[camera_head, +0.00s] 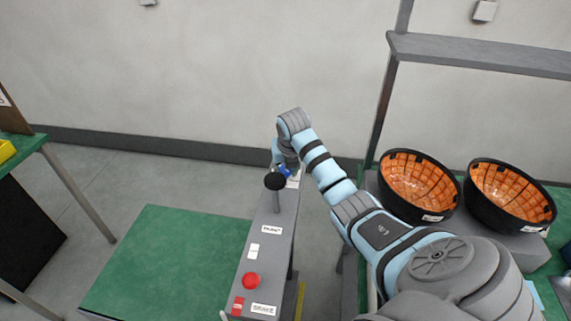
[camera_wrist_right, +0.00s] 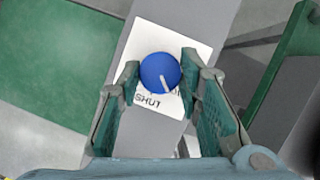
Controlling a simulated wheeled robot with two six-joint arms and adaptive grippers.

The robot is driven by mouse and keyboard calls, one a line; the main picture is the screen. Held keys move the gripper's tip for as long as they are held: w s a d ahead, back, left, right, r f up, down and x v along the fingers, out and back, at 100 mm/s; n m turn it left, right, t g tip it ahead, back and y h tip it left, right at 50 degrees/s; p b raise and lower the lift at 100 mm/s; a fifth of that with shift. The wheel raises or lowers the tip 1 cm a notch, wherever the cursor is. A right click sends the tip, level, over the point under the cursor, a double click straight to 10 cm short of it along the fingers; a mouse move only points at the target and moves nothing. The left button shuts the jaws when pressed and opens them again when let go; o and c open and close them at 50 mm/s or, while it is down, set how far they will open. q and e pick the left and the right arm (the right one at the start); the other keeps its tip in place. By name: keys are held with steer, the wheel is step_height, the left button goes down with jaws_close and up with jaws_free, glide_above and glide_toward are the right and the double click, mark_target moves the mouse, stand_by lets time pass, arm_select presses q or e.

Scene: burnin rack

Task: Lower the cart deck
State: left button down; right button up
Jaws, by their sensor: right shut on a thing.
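A narrow grey console (camera_head: 265,250) runs away from me in the middle of the head view. At its far end my right gripper (camera_head: 283,166) points down and is shut on a blue knob (camera_head: 286,172). In the right wrist view the gripper (camera_wrist_right: 160,82) has a finger on each side of the blue knob (camera_wrist_right: 160,70), whose white pointer line faces down and slightly right. A white label (camera_wrist_right: 150,40) under it reads SHUT; other lettering is partly hidden. A low green-topped deck (camera_head: 165,265) lies left of the console. My left gripper is out of view.
A black-topped lever (camera_head: 275,181) and a red button (camera_head: 250,281) stand on the console. Two black bowls with orange insides (camera_head: 418,187) (camera_head: 505,195) sit on the bench at right. A green table (camera_head: 22,150) stands at left. Bare floor lies behind the deck.

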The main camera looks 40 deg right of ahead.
steer(key=shift+r, duration=0.1)
stand_by(0.3)
steer(key=o, duration=0.9)
steer(key=shift+w, duration=0.1)
steer(key=shift+o, duration=1.2)
